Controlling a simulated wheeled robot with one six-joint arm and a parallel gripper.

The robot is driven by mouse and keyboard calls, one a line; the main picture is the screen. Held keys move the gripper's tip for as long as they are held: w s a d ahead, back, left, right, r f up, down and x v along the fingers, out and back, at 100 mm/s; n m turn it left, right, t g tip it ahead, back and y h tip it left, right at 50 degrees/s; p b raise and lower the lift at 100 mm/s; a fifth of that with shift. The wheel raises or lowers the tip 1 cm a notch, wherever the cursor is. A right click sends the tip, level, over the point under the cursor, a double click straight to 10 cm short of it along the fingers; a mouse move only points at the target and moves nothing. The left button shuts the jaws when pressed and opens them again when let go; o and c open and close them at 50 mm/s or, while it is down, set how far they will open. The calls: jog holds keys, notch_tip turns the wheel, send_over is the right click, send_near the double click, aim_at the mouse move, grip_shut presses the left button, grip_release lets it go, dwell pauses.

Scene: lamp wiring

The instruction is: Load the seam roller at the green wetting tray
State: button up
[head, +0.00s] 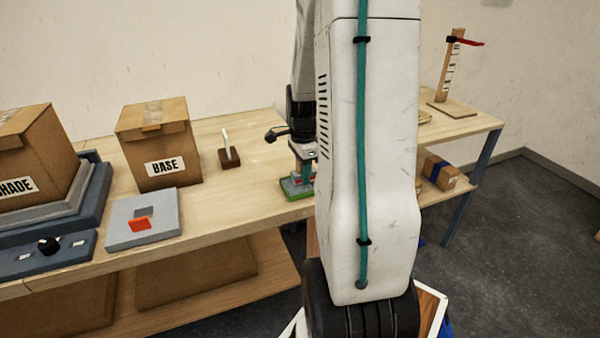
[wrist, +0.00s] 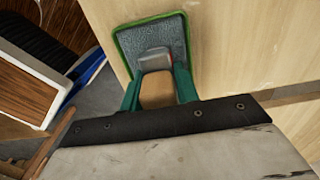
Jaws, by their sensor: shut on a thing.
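The green wetting tray (head: 292,192) sits near the front edge of the bench. In the wrist view its green rim (wrist: 120,46) frames a grey, textured pad (wrist: 175,33). My gripper (head: 304,165) is low over the tray. In the wrist view its green fingers (wrist: 158,82) are shut on the seam roller (wrist: 157,92), one on each side of its tan handle. The roller's grey head (wrist: 155,59) overlaps the near part of the pad. I cannot tell whether it touches the pad. My arm hides part of the tray's right side in the head view.
A box marked BASE (head: 158,150) and a grey plate with an orange piece (head: 142,218) stand left. A small brown block with a pale upright (head: 229,152) is nearer the tray. Bare bench lies left of the tray.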

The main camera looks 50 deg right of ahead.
dwell(0.4)
jog(key=shift+r, duration=3.45)
